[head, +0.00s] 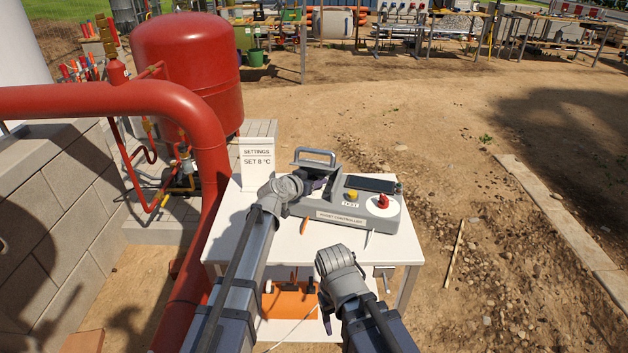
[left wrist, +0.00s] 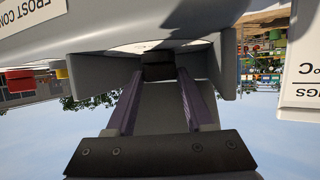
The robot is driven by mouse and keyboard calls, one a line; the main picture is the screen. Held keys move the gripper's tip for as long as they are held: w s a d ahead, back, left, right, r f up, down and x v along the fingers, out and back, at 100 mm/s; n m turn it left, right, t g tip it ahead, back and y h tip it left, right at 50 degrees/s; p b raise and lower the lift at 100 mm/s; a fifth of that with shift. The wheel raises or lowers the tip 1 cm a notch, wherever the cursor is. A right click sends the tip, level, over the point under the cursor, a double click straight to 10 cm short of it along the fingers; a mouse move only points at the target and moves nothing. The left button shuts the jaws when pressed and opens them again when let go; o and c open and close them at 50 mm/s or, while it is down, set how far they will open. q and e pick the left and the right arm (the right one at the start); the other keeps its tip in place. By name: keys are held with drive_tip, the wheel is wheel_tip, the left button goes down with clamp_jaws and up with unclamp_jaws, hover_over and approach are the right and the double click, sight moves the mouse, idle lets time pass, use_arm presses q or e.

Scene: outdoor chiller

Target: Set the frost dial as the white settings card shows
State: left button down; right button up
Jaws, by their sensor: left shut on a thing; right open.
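The grey frost controller (head: 408,232) lies on a white table. The white settings card (head: 259,163) stands behind it at the left and reads "SET 8 °C"; its edge also shows in the left wrist view (left wrist: 301,75). My left gripper (head: 311,187) is at the controller's left part, shut on a small black knob (left wrist: 158,70) in front of a white dial plate (left wrist: 150,46), under a grey hood. The scale on that plate cannot be read, and the arm hides the knob in the head view. My right gripper (head: 323,306) is open and empty, in front of the table's near edge.
The controller also carries a red knob (head: 383,200) on a white disc, a yellow button (head: 352,194) and a dark panel (head: 370,183). A carry handle (head: 316,157) rises at its back. An orange marker (head: 305,226) lies on the white table (head: 230,222). A red pipe (head: 212,165) runs close at the left.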

use_arm(q)
drive_tip(key=shift+s+n+t, duration=0.1)
drive_tip(key=shift+n+t, duration=0.2)
drive_tip(key=shift+d+n+t+y, duration=0.2)
drive_tip(key=shift+n+t+y, duration=0.1)
drive_tip(key=shift+n+y, duration=0.85)
drive_tip(key=shift+d+n+t+y, duration=0.15)
drive_tip(key=shift+n+t+y, duration=0.15)
drive_tip(key=shift+n+y, duration=1.25)
drive_tip(key=shift+y, duration=0.6)
drive_tip(key=c, duration=0.6)
unclamp_jaws()
drive_tip(key=shift+d, duration=0.1)
drive_tip(key=shift+o, duration=0.2)
drive_tip(key=shift+s, duration=0.15)
